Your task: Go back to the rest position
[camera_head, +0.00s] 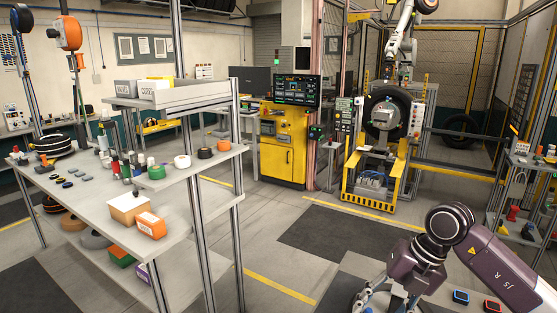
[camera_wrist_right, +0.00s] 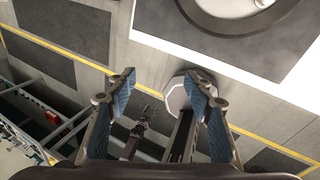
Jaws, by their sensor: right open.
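My right gripper (camera_head: 376,298) hangs at the bottom edge of the head view, below the purple arm that comes in from the right. In the right wrist view, my right gripper (camera_wrist_right: 162,92) shows two blue-padded fingers spread well apart with nothing between them. My left gripper is in neither view. A black tyre (camera_head: 382,113) stands upright in the clamp machine (camera_head: 372,187) with a yellow-striped base, at the back and well away from my right gripper.
A grey shelf rack (camera_head: 75,205) with tapes, boxes and small parts fills the left. A yellow cabinet (camera_head: 283,150) stands at the back. A tool shelf (camera_head: 525,232) is at the right. Dark floor mats (camera_head: 340,240) and open floor lie between.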

